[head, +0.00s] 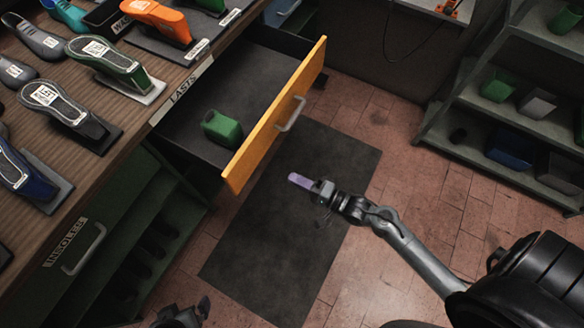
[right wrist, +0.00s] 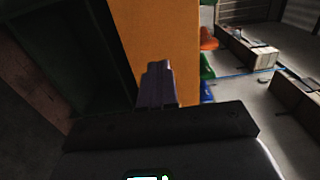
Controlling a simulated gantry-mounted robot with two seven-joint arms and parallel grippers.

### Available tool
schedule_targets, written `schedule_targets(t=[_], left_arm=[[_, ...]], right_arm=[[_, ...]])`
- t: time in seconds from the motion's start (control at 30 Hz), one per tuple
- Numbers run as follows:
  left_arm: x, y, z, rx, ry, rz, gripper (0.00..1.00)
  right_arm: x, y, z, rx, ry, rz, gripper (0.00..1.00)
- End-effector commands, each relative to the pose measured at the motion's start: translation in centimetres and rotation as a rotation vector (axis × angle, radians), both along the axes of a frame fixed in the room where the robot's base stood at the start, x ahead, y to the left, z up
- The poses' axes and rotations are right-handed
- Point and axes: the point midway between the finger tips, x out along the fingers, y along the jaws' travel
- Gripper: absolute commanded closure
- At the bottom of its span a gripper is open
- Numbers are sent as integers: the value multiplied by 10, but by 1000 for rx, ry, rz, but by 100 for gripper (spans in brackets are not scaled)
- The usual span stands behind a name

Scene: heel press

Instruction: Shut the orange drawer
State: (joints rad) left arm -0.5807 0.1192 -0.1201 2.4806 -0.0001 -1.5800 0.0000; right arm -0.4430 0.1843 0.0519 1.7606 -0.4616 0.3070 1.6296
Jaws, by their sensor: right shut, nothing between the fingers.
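The orange drawer (head: 262,132) is pulled out from under the wooden bench, with its dark inside showing. Its grey bar handle (head: 291,114) is on the orange front. A green container (head: 221,130) stands inside near the front. My right gripper (head: 301,181) is shut and empty, out in front of the drawer front and apart from it in the head view. In the right wrist view its purple fingers (right wrist: 157,84) are together, with the orange front (right wrist: 160,35) behind them. My left gripper (head: 186,314) shows only partly at the bottom edge; its jaws are unclear.
Shoe lasts stand on the wooden bench (head: 178,62) at upper left. A drawer labelled INSOLES (head: 77,247) is below it. A dark mat (head: 270,255) lies on the tiled floor. Shelves with bins (head: 509,130) stand at the right.

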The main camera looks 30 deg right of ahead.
Motion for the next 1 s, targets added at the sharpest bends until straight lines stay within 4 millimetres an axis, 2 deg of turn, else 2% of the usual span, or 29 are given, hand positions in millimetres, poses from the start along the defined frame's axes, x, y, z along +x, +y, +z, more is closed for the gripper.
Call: schedule_targets(t=[0.4,0.6,0.8,1.0], left_arm=[[0,0,-18,1,-1,0,1],[0,0,-25,1,-1,0,1],[0,0,-29,1,0,-1,1],[0,0,-30,1,0,-1,1]], right_arm=[[67,35,0,2,-4,1,100],[92,49,-1,1,-3,2,100],[106,55,0,1,-2,0,100],[110,58,1,0,-1,0,100]])
